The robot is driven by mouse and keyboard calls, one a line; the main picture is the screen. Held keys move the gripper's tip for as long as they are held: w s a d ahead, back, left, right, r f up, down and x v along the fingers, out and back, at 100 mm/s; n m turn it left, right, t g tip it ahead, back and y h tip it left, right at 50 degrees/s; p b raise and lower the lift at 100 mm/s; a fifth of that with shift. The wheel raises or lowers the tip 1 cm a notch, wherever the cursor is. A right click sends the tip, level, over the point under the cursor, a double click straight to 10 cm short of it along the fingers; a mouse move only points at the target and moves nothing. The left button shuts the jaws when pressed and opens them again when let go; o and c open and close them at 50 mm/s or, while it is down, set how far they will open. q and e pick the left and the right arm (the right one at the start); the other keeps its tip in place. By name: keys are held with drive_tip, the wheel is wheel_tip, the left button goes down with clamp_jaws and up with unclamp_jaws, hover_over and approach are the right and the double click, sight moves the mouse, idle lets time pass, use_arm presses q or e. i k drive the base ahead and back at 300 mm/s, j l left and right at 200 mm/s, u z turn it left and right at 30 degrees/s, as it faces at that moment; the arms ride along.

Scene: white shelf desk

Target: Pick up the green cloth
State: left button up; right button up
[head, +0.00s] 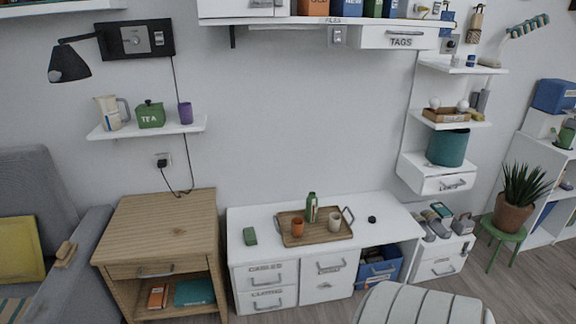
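A small green folded item (249,236), which looks like the green cloth, lies flat on the left part of the white desk top (265,222). It lies to the left of a wooden tray (320,236) and apart from it. Nothing covers it. It is small in the head view, so its material is hard to tell. Neither of my grippers is in view.
The tray holds a green bottle (312,207), an orange cup (297,228) and a pale mug (335,221). A small black object (372,219) lies right of it. A wooden side table (160,225) stands left. A ribbed pale seat-like object (420,305) is in front.

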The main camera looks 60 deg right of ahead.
sight(250, 233)
drive_tip(key=z, duration=1.5)
